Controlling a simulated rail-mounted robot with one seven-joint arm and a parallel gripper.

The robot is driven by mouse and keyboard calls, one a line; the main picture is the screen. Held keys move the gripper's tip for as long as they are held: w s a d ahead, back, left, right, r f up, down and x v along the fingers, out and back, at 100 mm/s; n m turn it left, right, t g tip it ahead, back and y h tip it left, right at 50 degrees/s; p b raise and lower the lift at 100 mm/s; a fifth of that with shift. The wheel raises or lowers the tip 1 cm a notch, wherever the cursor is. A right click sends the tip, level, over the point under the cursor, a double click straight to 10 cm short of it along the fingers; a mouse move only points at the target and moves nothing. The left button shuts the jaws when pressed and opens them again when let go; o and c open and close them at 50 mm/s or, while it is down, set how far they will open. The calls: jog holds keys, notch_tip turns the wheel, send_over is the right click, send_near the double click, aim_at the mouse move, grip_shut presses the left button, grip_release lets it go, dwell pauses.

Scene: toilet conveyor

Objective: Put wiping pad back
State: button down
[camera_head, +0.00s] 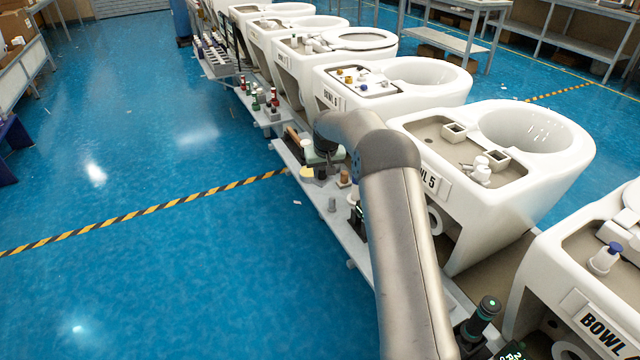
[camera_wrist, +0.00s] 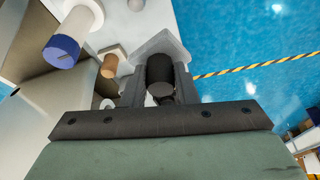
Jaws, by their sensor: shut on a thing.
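A grey forked piece with a black cylinder (camera_wrist: 160,74) shows just beyond the bar.
The side shelf (camera_head: 350,238) runs beside the white toilet bowls (camera_head: 520,170). A blue-capped white bottle (camera_wrist: 75,35) and a brown knob (camera_wrist: 112,64) are near the pad. Small bottles (camera_head: 258,98) stand farther along. The blue floor (camera_head: 180,270) to the left is clear.

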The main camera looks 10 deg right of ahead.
jog(key=w+f, duration=0.1)
jog(key=f, duration=0.1)
jog(key=w+f, duration=0.3)
jog(key=f, duration=0.1)
jog(key=shift+w, duration=0.35)
jog(key=shift+f, duration=1.35)
jog(key=shift+f, duration=0.1)
jog(key=shift+f, duration=0.2)
jog(key=c, duration=1.1)
grip_release()
jog(key=shift+r, duration=0.1)
jog(key=shift+c, duration=0.2)
